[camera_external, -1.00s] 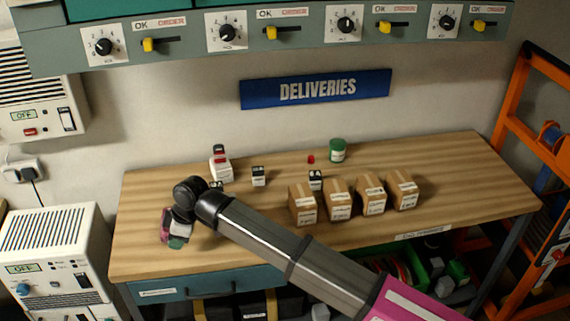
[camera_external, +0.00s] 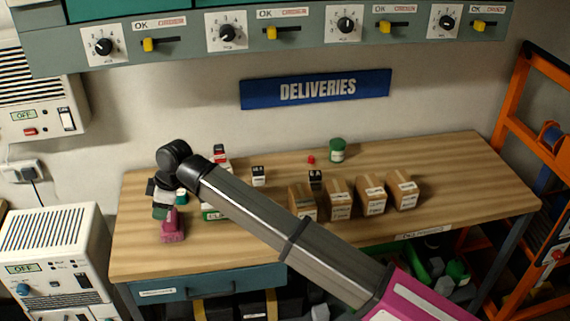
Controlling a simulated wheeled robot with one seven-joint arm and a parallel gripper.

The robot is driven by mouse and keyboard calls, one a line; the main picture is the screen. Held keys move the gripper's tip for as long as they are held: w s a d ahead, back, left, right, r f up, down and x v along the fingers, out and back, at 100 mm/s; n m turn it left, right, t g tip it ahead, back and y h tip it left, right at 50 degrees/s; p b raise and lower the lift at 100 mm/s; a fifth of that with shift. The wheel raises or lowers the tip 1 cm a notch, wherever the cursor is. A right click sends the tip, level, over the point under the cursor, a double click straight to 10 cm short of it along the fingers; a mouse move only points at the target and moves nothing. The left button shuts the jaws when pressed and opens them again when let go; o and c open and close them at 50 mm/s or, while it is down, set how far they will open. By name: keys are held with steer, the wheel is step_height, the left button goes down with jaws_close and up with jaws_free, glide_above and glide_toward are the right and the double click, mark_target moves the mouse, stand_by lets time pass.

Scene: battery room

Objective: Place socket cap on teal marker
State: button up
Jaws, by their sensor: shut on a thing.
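My gripper (camera_external: 162,201) is at the left end of the wooden table, below my black wrist. It points down and is shut on a small dark green-grey piece (camera_external: 160,212), which may be the socket cap; it is too small to be sure. A pink block (camera_external: 172,228) stands on the table just below and to the right of it. A small teal thing (camera_external: 181,197) shows just right of the gripper, perhaps the teal marker; my wrist and arm partly hide that area. I cannot tell whether the held piece touches the pink block.
A green-labelled box (camera_external: 213,214) is partly behind my arm. Several cardboard boxes (camera_external: 372,195) stand right of centre on the wooden table (camera_external: 460,175). A green can (camera_external: 337,151), a red piece (camera_external: 311,160) and a small dark-topped box (camera_external: 258,177) stand further back.

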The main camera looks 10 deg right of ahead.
steer(key=w+r, duration=0.2)
steer(key=w, duration=0.7)
glide_above(180, 192)
steer(key=f, duration=0.6)
steer(key=shift+s+a+f, duration=0.1)
steer(key=shift+s+f, duration=0.3)
steer(key=shift+w+f, duration=0.35)
steer(key=shift+w, duration=0.05)
steer(key=shift+f, duration=1.95)
steer(key=shift+f, duration=0.15)
steer(key=o, duration=0.9)
steer(key=v, duration=1.2)
steer(key=shift+w+d, duration=0.1)
steer(key=shift+d, duration=0.1)
